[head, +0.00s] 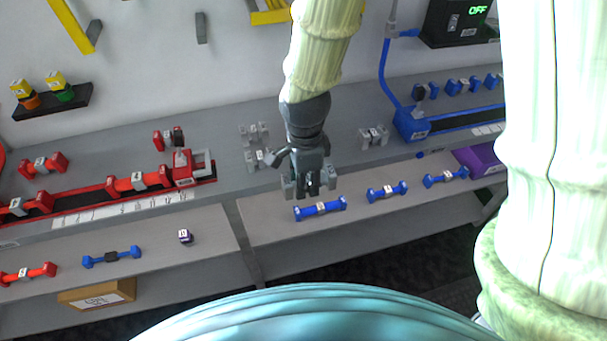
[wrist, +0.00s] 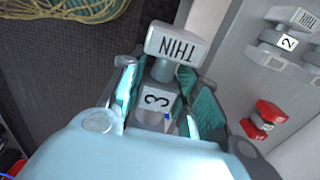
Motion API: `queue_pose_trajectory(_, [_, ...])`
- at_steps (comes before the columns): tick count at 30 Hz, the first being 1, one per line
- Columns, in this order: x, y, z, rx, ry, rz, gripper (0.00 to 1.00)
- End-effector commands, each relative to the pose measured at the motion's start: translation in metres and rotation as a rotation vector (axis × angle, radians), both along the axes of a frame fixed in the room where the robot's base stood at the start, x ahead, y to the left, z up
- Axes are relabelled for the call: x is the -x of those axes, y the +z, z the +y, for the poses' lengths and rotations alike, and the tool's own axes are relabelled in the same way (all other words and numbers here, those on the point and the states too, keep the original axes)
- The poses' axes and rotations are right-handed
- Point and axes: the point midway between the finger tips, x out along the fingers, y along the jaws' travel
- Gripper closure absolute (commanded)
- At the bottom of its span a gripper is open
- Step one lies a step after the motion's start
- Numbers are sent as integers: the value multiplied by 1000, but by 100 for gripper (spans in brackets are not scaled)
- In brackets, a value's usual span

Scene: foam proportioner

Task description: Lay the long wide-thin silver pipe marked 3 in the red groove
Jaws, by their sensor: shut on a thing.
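My gripper (head: 308,190) hangs over the front of the grey bench in the head view. It is shut on a silver pipe (head: 331,178) whose grey ends show beside the fingers. In the wrist view the silver pipe (wrist: 157,100) carries a "3" label between the fingers, and its wide end block (wrist: 176,44) reads "THIN". Its far end is hidden by the gripper. The red groove (head: 75,202) is a dark, red-edged channel on the bench at the left, apart from my gripper. Red pipes (head: 139,180) lie in it, with dark gaps between them.
Other silver pipes (head: 374,137) stand on the bench. Blue pipes (head: 320,208) lie on the lower shelf below my gripper. A red end block (head: 184,172) with a silver piece closes the groove's right end. A blue groove (head: 412,122) is at the right.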

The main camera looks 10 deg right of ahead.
Motion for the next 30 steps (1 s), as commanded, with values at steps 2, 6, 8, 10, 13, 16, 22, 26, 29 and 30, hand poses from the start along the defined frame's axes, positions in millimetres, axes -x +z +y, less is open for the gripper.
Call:
queue_pose_trajectory(2, [4, 10, 0, 0, 1, 0, 98])
queue_pose_trajectory(6, [11, 18, 0, 0, -1, 0, 98])
queue_pose_trajectory(8, [12, 19, -1, 0, 0, 0, 98])
queue_pose_trajectory(10, [13, 21, -1, 0, 1, -1, 98])
queue_pose_trajectory(13, [14, 32, -1, 1, 1, -1, 98])
queue_pose_trajectory(16, [16, 45, -1, 1, -1, -1, 98])
queue_pose_trajectory(22, [21, 66, -1, 1, 0, -1, 98])
queue_pose_trajectory(26, [24, 81, -1, 1, 0, 0, 98])
queue_pose_trajectory(29, [26, 92, -1, 1, 0, 0, 98])
queue_pose_trajectory(30, [27, 96, -1, 1, 1, 0, 98])
